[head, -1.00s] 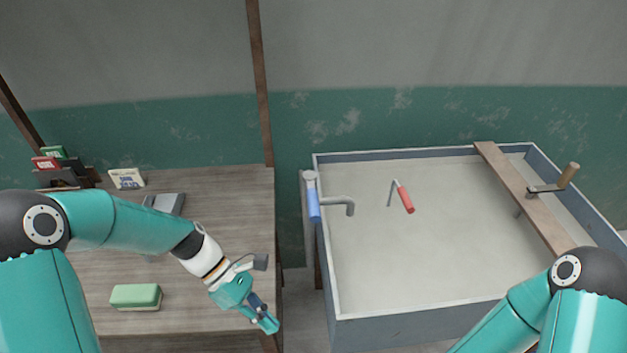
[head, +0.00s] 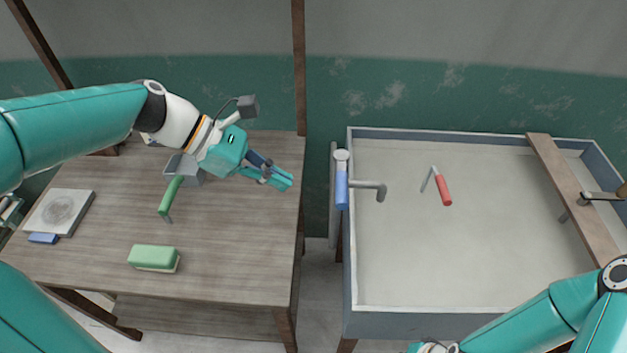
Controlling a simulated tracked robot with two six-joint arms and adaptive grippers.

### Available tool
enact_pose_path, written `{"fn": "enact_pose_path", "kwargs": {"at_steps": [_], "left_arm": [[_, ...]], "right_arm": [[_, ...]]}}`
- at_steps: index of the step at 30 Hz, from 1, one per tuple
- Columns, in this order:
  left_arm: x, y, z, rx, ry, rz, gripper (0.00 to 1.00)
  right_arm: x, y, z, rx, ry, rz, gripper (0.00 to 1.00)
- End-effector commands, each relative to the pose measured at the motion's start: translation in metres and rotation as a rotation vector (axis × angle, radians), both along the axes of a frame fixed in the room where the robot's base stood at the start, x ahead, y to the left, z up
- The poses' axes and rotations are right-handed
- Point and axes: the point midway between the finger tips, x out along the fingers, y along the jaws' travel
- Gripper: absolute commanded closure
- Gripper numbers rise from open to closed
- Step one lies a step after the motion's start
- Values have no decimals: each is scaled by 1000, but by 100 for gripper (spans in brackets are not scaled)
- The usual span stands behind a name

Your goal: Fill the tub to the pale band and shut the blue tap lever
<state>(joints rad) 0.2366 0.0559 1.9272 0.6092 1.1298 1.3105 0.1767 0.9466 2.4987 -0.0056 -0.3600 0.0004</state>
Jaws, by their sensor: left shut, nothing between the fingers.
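The tub (head: 430,325) is a wide grey-blue basin on the right, with a pale, even surface inside. I cannot tell its water level or make out a pale band. A grey tap with a bent spout (head: 380,190) stands at its left edge. The blue tap lever (head: 342,190) points toward me, and no stream shows under the spout. My left gripper (head: 283,180) is shut and empty above the table's right side, left of the lever and apart from it. My right arm comes in at the bottom right; its fingers are out of the frame.
The wooden table (head: 220,240) holds a green sponge (head: 154,258), a green-handled tool (head: 170,196), a grey box and a pale slab (head: 58,211).

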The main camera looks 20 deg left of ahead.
Motion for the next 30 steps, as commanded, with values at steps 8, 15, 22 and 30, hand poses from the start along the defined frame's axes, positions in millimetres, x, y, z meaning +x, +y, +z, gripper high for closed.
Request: {"fn": "enact_pose_path", "kwargs": {"at_steps": [8, 15, 22, 30], "left_arm": [[12, -45, -18, 1, 0, -5, 100], [18, -64, -16, 0, 1, -2, 100], [19, -66, -16, 1, 1, 1, 100], [17, -63, -16, 1, 1, 21, 100]], "right_arm": [[0, 0, 10, 0, 0, 0, 100], [0, 0, 15, 0, 0, 0, 100], [0, 0, 14, 0, 0, 0, 100], [0, 0, 14, 0, 0, 0, 100]]}}
